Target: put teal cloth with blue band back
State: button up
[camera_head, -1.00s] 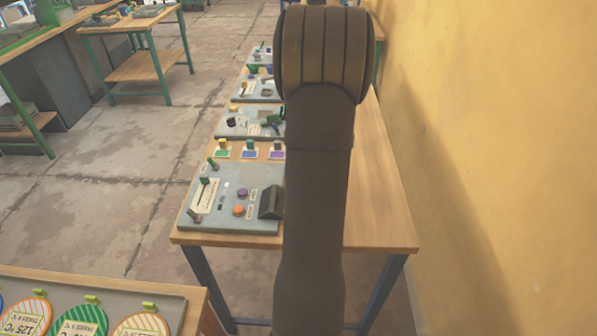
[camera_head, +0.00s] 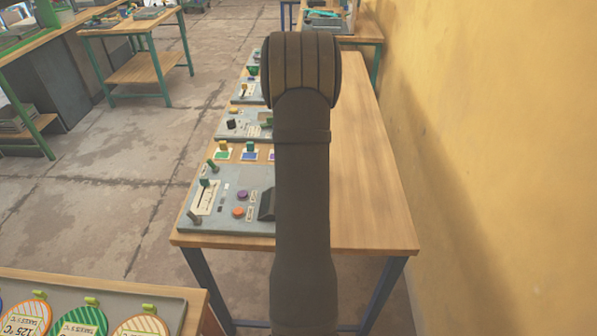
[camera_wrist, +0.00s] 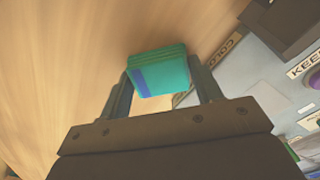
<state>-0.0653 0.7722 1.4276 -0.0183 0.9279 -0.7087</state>
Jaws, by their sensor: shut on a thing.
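The teal cloth with blue band (camera_wrist: 163,73) shows in the wrist view as a folded block with a blue stripe near its left side. My gripper (camera_wrist: 160,85) is shut on it, with one finger on each side. Wooden table surface shows around the cloth; I cannot tell whether the cloth touches it. In the head view my arm hides the gripper and the cloth.
A wooden table (camera_head: 370,180) stands by the yellow wall (camera_head: 480,150), its right half clear. Grey control panels (camera_head: 240,215) with knobs and levers line its left side. The panel beside my gripper also shows in the wrist view (camera_wrist: 240,75).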

jog(key=shift+f, duration=0.1)
jog(key=o, duration=0.9)
notch_tip(320, 180, up, 12)
jog(key=shift+s+a+r, duration=0.1)
jog(key=shift+r, duration=0.05)
jog(key=shift+f, duration=4.2)
